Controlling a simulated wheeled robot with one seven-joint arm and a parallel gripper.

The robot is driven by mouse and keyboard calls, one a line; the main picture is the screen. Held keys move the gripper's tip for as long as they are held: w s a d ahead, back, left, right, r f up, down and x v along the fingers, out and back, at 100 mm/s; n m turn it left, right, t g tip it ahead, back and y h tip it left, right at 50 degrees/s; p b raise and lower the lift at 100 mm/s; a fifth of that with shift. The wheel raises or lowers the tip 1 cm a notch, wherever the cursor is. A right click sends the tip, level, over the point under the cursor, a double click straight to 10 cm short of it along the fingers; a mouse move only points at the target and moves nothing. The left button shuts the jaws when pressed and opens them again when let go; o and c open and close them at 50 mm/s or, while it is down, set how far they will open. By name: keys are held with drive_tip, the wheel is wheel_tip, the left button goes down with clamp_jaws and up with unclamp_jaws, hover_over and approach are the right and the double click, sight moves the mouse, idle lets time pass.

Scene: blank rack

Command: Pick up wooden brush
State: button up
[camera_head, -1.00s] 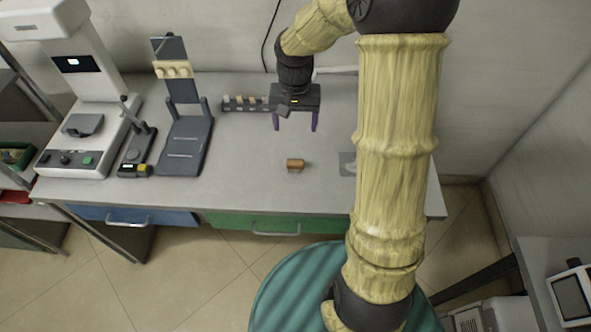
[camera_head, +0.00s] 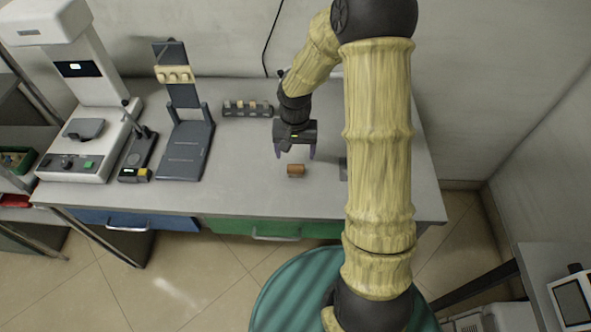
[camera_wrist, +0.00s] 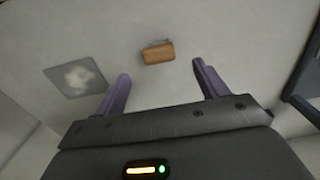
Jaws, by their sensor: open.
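The wooden brush (camera_head: 295,170) is a small brown block lying on the grey table, near the middle of its front half. In the wrist view the brush (camera_wrist: 158,53) lies beyond the fingertips, roughly between their lines, with a thin dark edge along its far side. My gripper (camera_head: 295,153) is open and empty, with its purple fingers pointing down just behind the brush. In the wrist view the two fingers of my gripper (camera_wrist: 160,82) are spread apart and do not touch the brush.
A small rack (camera_head: 248,110) with several pieces stands at the back. A dark blue stand (camera_head: 186,150), a small black device (camera_head: 138,160) and a white machine (camera_head: 85,160) fill the left. A grey square with a pale patch (camera_wrist: 75,76) lies beside the brush.

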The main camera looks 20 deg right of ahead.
sight(296, 167)
drive_tip(key=shift+f, duration=1.25)
drive_tip(key=shift+f, duration=2.6)
drive_tip(key=shift+d, duration=0.1)
drive_tip(key=shift+s, duration=0.1)
drive_tip(key=shift+c, duration=0.8)
drive_tip(key=c, duration=0.9)
drive_tip(key=shift+r, duration=0.1)
